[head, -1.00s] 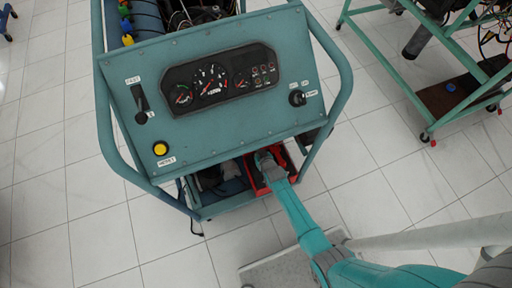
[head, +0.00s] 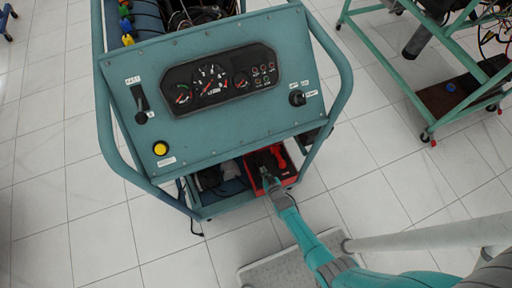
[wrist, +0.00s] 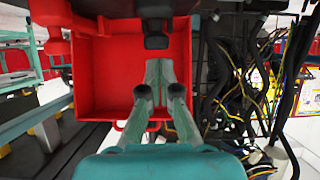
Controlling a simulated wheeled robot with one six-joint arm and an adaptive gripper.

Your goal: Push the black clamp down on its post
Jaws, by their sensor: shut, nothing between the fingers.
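The black clamp (wrist: 156,40) shows at the top middle of the wrist view, over the far part of a red box-like body (wrist: 105,75). Its post is hidden, so I cannot tell how far down it sits. My gripper (wrist: 160,65) is shut and empty, its fingertips just short of the clamp in the picture. I cannot tell whether they touch it. In the head view my gripper (head: 264,172) is at the red box (head: 286,178), low in the teal trainer; the clamp is not clear there.
A red clamp (wrist: 56,45) is at the box's left in the wrist view and also shows in the head view (head: 279,156). Loose wires (wrist: 235,95) hang at the right. The trainer's panel (head: 220,125) overhangs the box. Tiled floor (head: 370,200) at the right is clear.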

